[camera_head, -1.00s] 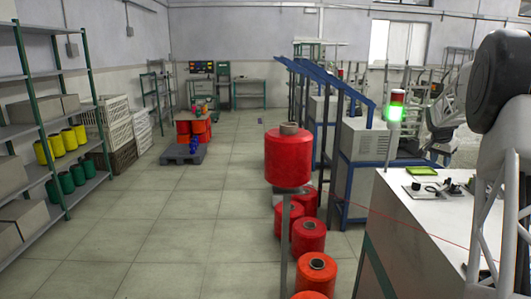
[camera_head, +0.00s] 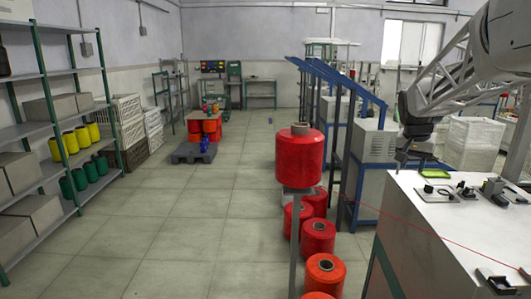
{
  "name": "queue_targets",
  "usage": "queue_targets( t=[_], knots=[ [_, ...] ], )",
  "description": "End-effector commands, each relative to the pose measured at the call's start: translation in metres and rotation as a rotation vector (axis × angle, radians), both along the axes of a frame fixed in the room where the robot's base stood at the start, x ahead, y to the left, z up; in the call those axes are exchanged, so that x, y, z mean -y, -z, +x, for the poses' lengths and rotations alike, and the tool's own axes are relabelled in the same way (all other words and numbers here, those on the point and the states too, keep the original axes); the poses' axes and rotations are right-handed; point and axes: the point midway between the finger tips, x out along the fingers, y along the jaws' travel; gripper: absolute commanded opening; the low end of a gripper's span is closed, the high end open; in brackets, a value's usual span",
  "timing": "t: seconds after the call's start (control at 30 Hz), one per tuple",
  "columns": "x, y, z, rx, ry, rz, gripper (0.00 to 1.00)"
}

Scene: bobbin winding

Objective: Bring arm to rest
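My arm (camera_head: 450,85) reaches in from the upper right corner, a light grey lattice link ending in a dark wrist. My gripper (camera_head: 404,162) hangs below the wrist, above the far left part of the white machine top (camera_head: 412,203). It is small and dark here, so I cannot tell whether its fingers are open or shut. No object shows in it. A green pad (camera_head: 435,173) lies on the machine top, to the right of the gripper.
A red thread cone (camera_head: 300,160) stands on a post left of the machine. Small dark fittings (camera_head: 495,186) sit on the machine top. Blue-framed machines (camera_head: 373,145) stand behind. The aisle floor (camera_head: 215,215) is clear.

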Motion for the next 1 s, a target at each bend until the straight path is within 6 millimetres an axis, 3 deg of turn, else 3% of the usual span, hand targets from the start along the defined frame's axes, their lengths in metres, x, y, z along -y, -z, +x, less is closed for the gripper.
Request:
queue_targets(
  t=[0.1,0.5,1.0],
  knots=[
    [-0.030,-0.002,-0.029,-0.005,-0.050,0.004,0.38],
    [-0.111,0.007,-0.125,-0.024,-0.217,0.018,0.38],
    [-0.188,0.044,-0.254,-0.047,-0.427,0.032,0.38]
  ],
)
